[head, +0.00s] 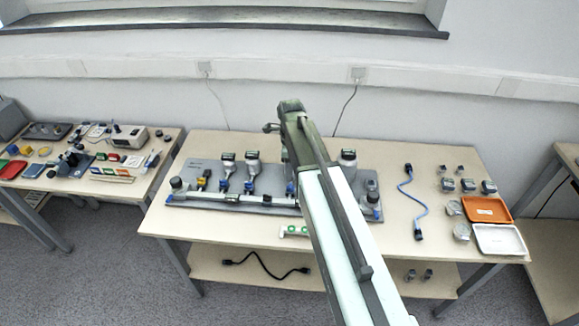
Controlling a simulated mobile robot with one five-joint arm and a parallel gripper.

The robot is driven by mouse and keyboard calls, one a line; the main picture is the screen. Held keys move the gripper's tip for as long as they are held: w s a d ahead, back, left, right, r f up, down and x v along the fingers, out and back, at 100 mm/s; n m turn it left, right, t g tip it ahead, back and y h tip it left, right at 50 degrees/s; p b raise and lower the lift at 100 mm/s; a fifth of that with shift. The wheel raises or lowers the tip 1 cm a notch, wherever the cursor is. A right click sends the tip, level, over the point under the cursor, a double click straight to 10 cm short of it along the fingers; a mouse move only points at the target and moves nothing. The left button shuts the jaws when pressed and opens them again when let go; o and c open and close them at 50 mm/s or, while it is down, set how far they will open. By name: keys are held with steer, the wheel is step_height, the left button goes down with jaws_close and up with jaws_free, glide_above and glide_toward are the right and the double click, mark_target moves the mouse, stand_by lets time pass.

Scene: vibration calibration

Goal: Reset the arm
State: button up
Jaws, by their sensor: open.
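My arm reaches up from the bottom right of the picture over the middle table (390,251). Its far end, with my gripper (271,127), is above the back part of the grey plate (200,168). My gripper is open and small in the view; I see nothing held in it. My arm hides the plate's middle right part. Several grey sensors with blue and yellow connectors stand on the plate, with a dark-topped sensor (348,163) right of my arm.
A blue cable (407,200) lies right of the plate. An orange tray (486,209), a white tray (499,240) and several small metal blocks are at the right. A cluttered bench (80,195) stands left. A black cable (265,265) lies on the lower shelf.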

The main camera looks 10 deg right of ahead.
steer(key=shift+s, duration=0.35)
steer(key=s+n, duration=1.4)
steer(key=n, duration=0.7)
steer(key=shift+s+a+n, duration=0.15)
steer(key=shift+a+n, duration=0.15)
steer(key=shift+n, duration=0.1)
stand_by(0.4)
